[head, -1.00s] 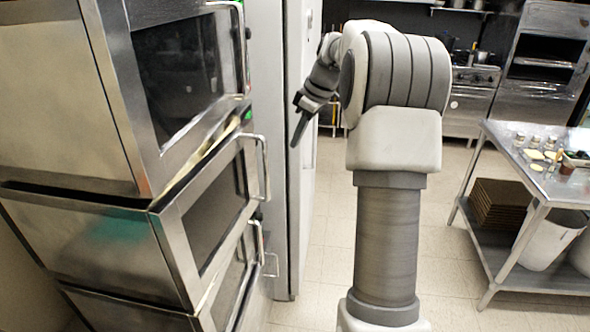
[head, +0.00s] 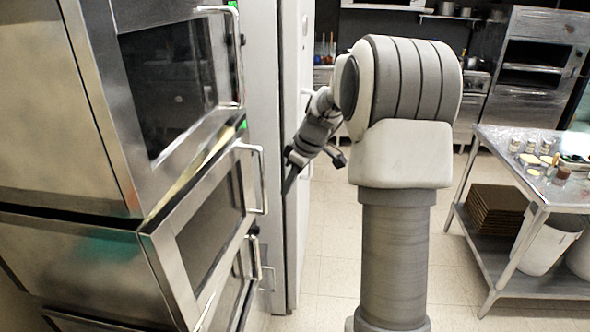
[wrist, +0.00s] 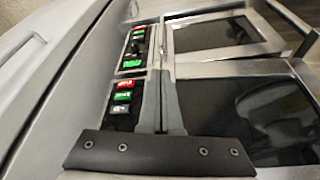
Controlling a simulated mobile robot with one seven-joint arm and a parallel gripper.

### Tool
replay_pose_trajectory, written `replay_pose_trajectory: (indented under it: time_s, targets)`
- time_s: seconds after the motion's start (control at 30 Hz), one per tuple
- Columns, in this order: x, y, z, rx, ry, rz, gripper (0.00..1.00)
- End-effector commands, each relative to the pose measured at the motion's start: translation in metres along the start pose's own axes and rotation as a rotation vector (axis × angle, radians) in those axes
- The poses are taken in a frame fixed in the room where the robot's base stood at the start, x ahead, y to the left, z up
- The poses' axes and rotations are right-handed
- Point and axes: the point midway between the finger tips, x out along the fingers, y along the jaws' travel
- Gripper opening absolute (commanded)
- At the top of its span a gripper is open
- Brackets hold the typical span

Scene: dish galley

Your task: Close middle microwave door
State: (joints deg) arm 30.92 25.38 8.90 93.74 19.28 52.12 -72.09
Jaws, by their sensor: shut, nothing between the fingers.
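Three steel microwaves are stacked at the left of the head view. The middle microwave door (head: 205,215) has a dark window and a bar handle (head: 262,180) on its right side. A pale strip shows along the door's top edge, so it seems to stand slightly ajar; how far I cannot tell. My gripper (head: 289,182) is to the right of that handle, apart from it in the picture. Its fingers (wrist: 160,80) are shut and empty, seen over the microwave fronts in the wrist view. Which microwave each front belongs to there is unclear.
The top microwave door (head: 175,80) looks shut. A white upright cabinet (head: 265,110) stands just behind the stack, close to my gripper. A steel table (head: 540,190) with jars and food stands at the right.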

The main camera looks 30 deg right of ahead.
Motion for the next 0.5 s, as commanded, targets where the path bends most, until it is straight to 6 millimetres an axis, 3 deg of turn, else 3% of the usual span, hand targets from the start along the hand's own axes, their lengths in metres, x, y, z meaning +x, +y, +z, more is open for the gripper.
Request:
replay_pose_trajectory:
  time_s: [0.03,0.2,0.5]
  targets:
    - [0.011,-0.001,0.000,0.000,-0.002,-0.004,0.00]
    - [0.018,0.000,-0.026,-0.003,0.001,0.000,0.00]
    - [0.023,0.000,-0.037,0.000,0.000,0.001,0.00]
